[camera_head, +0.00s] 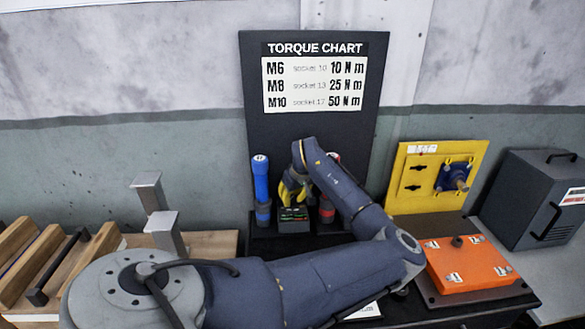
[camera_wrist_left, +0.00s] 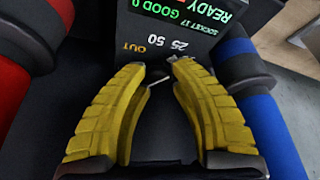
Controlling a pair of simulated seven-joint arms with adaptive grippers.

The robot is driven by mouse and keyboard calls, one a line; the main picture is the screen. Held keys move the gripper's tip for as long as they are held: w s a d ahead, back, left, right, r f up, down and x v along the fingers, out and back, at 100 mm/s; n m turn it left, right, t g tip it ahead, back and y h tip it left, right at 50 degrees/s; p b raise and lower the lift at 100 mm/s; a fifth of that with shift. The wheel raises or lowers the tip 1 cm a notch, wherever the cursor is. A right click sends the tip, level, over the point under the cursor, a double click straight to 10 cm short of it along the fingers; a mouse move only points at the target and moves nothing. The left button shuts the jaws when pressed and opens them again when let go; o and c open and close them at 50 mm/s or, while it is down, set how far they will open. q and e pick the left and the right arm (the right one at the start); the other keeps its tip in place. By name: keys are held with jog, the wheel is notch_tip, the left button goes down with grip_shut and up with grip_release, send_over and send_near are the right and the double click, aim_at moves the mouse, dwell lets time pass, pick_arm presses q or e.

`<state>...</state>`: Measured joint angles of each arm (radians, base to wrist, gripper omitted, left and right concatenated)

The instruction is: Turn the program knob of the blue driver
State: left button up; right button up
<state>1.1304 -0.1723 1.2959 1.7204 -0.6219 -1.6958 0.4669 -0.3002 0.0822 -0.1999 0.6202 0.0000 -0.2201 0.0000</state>
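The blue driver (camera_head: 261,182) stands upright in the black stand, left of a small display box (camera_head: 294,214) with green and red text. It also shows at the right of the left wrist view (camera_wrist_left: 272,125). My left gripper (camera_head: 291,190) has yellow fingers and points down over the display box. In the wrist view its fingers (camera_wrist_left: 162,75) are apart, with a gap between the tips, close to the box face near the marks "25", "50" and "OUT". A small pale piece shows near the tips; the knob itself I cannot make out clearly. My right gripper is not in view.
A red driver (camera_wrist_left: 14,92) stands on the box's other side. A torque chart board (camera_head: 314,80) rises behind. A yellow panel (camera_head: 436,172), an orange block (camera_head: 468,262) and a dark case (camera_head: 530,195) stand at the right. Wooden racks (camera_head: 40,255) are at the left.

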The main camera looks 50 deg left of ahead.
pick_arm(q)
jog(key=o, duration=0.6)
jog(key=shift+d, duration=0.1)
jog(key=v, duration=1.2)
